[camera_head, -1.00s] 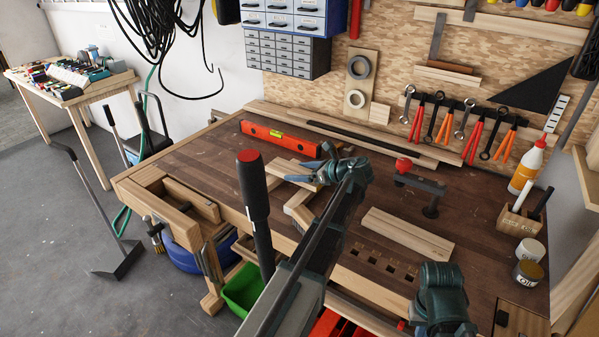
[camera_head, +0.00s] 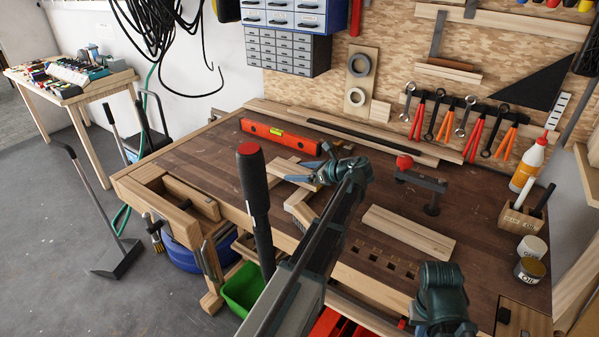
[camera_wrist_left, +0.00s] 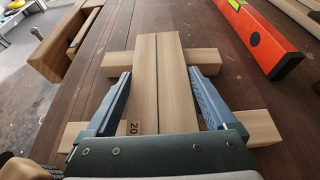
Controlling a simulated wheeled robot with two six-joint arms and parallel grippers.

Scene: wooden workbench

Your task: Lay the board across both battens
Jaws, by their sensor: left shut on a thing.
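The board (camera_wrist_left: 160,60), pale wood with a dark line along its middle, lies lengthwise over both battens in the left wrist view. The far batten (camera_wrist_left: 207,60) shows on either side of it. The near batten (camera_wrist_left: 258,128) shows to the right and left, partly behind my fingers. My left gripper (camera_wrist_left: 158,72) is shut on the board's two long edges. I cannot tell whether the board rests fully on both battens. In the head view my left gripper (camera_head: 297,172) partly hides this stack. A teal part of my right arm shows at the bottom; its fingertips are hidden.
A red level (camera_head: 280,137) lies behind the battens. A clamp with a red knob (camera_head: 404,162) and a loose wooden plank (camera_head: 408,232) are to the right. A wooden vise (camera_head: 175,197) is at the bench's left end. A glue bottle (camera_head: 527,165) and cans stand far right.

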